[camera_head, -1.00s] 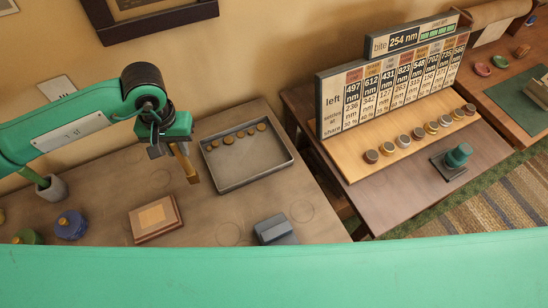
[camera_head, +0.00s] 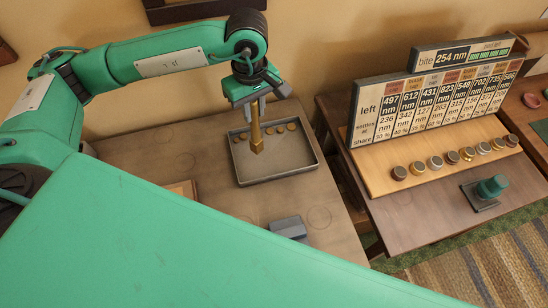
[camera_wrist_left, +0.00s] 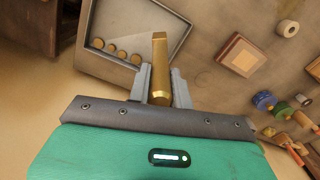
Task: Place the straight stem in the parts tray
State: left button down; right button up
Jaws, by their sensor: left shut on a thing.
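The straight stem (camera_head: 257,138) is a slim brass-coloured bar, hanging nearly upright from my left gripper (camera_head: 255,104). The gripper is shut on its upper part. The stem also shows in the left wrist view (camera_wrist_left: 161,62), between the grey fingers (camera_wrist_left: 160,82). The parts tray (camera_head: 292,163) is a grey, shallow, rimmed tray. In the head view the stem's lower end overlaps the tray's inside; in the left wrist view (camera_wrist_left: 135,18) the tray lies mostly left of the stem. The stem looks raised; its exact height is unclear. My right gripper is not in view.
Several small brass discs (camera_head: 270,130) lie along the tray's back side. A grey-blue block (camera_head: 287,227) stands on the table in front of the tray. A wooden square piece (camera_wrist_left: 242,55) and coloured spools (camera_wrist_left: 264,101) are on the table. A side table holds a wavelength board (camera_head: 437,100).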

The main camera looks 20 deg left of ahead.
pick_arm(q)
jog(key=r+n, duration=0.1)
jog(key=n, duration=0.3)
jog(key=r+n, duration=0.1)
jog(key=n, duration=0.1)
jog(key=shift+w+a+r+n+b, duration=0.2)
jog(key=shift+w+r+n+b, duration=0.1)
jog(key=shift+w+b, duration=0.05)
notch_tip(320, 180, up, 7)
jog(key=a+n+b, duration=0.1)
jog(key=n+b, duration=0.1)
jog(key=n, duration=1.6)
notch_tip(320, 180, down, 20)
jog(key=p, duration=0.2)
jog(key=shift+w+a+r+n, duration=0.25)
jog(key=shift+w+n, duration=0.05)
jog(key=shift+f, duration=0.2)
jog(key=c, duration=1.3)
grip_release()
jog(key=shift+o, duration=0.2)
